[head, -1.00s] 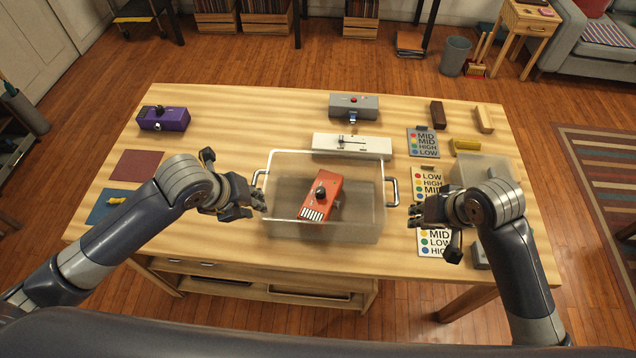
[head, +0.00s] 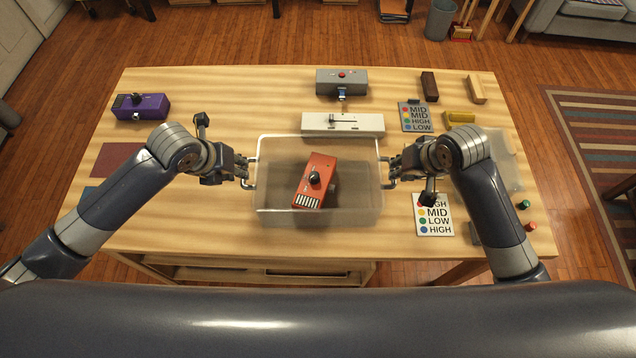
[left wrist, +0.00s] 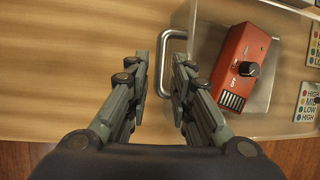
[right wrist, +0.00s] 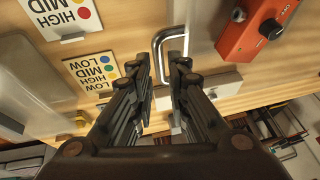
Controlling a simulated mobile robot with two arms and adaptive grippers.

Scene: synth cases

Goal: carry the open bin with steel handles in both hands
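The open bin (head: 340,213) is clear, with a steel handle on each short side, and stands on the table. A red device (head: 316,180) with a black knob lies in it. My left gripper (head: 246,168) is at the left handle (head: 249,184); in the left wrist view that handle (left wrist: 163,45) lies between its spread fingers (left wrist: 160,68). My right gripper (head: 393,168) is at the right handle (head: 393,185); in the right wrist view the handle (right wrist: 157,48) appears between its spread fingers (right wrist: 160,75). I cannot tell whether any finger touches steel.
A purple box (head: 150,106) is far left. Label cards (head: 433,222), wooden blocks (head: 476,90) and another translucent container (head: 505,160) are at right.

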